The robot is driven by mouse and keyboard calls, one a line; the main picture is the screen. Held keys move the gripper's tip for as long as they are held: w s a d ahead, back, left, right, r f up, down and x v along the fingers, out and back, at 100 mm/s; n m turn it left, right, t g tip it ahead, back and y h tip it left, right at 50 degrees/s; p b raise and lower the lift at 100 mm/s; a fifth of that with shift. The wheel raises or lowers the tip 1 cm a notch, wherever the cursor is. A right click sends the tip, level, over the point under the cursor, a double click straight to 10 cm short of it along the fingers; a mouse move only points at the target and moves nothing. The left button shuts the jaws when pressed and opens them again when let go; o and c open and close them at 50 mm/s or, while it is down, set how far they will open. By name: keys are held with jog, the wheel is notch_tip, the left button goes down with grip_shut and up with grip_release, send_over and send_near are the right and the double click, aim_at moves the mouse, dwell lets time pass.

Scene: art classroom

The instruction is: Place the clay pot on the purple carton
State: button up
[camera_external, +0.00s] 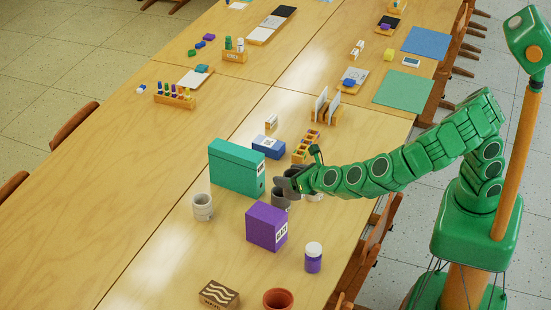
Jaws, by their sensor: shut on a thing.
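The purple carton (266,227) stands upright on the wooden table, with a white label on its right side. A reddish-brown clay pot (278,299) stands at the bottom edge of the picture, partly cut off, and is apart from the carton. My gripper (286,187) is behind and slightly right of the carton, shut on a dark grey cup (281,201). My fingers hide the upper part of this cup. I cannot tell whether it touches the table. The carton's top is bare.
A teal box file (237,167) and a light grey cup (203,207) stand left of my gripper. A purple jar with a white lid (313,258) stands right of the carton. A wave-patterned block (219,294) lies left of the clay pot. The table's left side is clear.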

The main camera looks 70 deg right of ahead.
jog(key=s+d+r, duration=0.3)
jog(key=s+d, duration=0.1)
jog(key=d, duration=0.1)
send_over(262, 210)
jog(key=shift+m+h, duration=0.3)
jog(key=shift+s+d+f, duration=0.1)
jog(key=shift+s+f, duration=0.05)
jog(key=shift+f, duration=6.5)
jog(key=shift+f, duration=0.1)
jog(key=o, duration=1.2)
jog(key=shift+c, duration=0.2)
